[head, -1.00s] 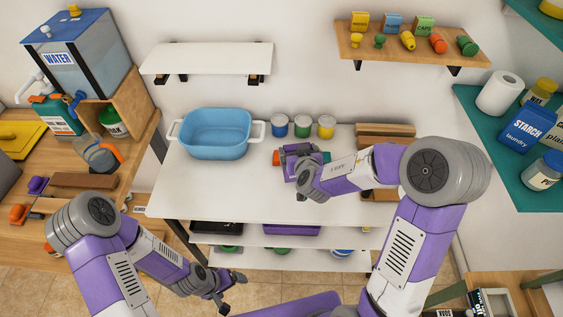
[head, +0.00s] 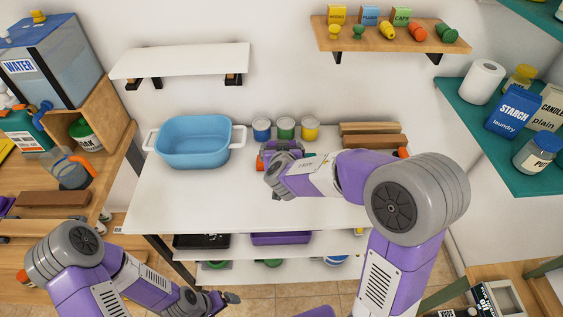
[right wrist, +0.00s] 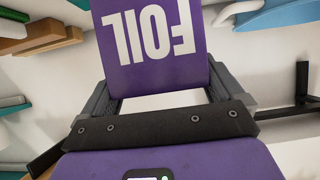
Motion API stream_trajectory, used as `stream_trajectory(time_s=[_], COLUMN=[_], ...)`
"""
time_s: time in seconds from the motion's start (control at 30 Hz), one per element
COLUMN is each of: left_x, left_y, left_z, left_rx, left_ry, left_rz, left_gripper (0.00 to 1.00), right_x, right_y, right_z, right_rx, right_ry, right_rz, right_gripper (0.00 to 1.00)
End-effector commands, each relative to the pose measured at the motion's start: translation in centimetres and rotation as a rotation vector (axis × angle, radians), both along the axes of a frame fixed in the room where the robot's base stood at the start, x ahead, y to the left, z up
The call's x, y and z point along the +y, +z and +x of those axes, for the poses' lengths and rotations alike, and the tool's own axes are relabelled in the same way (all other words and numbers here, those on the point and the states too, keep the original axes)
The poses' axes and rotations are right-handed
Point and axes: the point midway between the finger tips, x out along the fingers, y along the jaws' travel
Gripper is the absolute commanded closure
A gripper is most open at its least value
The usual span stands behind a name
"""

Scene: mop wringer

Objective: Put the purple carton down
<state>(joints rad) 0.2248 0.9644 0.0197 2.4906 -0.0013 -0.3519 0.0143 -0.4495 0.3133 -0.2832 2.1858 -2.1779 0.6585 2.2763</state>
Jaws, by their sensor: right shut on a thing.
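The purple carton (right wrist: 153,45), with white FOIL lettering upside down, sits between the fingers of my right gripper (right wrist: 165,95) in the right wrist view. The gripper is shut on it. In the head view my right gripper (head: 275,163) is over the back of the white table (head: 190,205), right of the blue tub and in front of the cans. It mostly hides the carton there, and I cannot tell whether the carton touches the table. My left gripper (head: 222,299) is low at the bottom edge, in front of the table, partly cut off; its fingers look apart and empty.
A blue tub (head: 193,145) stands at the table's back left. Several cans (head: 286,128) stand behind my right gripper, and wooden boards (head: 372,138) lie to the right. The white wall shelf (head: 180,61) is empty. The front of the table is clear.

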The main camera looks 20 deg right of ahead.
Motion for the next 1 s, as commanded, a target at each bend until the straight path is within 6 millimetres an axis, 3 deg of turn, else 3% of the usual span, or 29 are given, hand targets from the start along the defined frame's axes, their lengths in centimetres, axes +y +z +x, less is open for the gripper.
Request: stream_trajectory(time_s=[0.3, 0.77, 0.8, 1.0], left_x=[0.0, 0.0, 0.0, 0.0], left_y=[-1.0, -1.6, -1.5, -1.4], left_z=[0.0, 0.0, 0.0, 0.0], left_rx=[0.0, 0.0, 0.0, 0.0], left_ry=[0.0, 0.0, 0.0, 0.0], left_rz=[0.0, 0.0, 0.0, 0.0], left_gripper=[0.06, 0.06, 0.06, 0.06], right_x=[0.0, 0.0, 0.0, 0.0], right_y=[-3.9, -4.3, -4.3, -4.2], right_z=[0.0, 0.0, 0.0, 0.0], right_rx=[0.0, -0.003, -0.001, -0.001], right_ry=[0.0, -0.001, 0.0, 0.0], right_rz=[-0.001, 0.001, 0.001, 0.001], right_gripper=[0.59, 0.59, 0.01, 0.0])
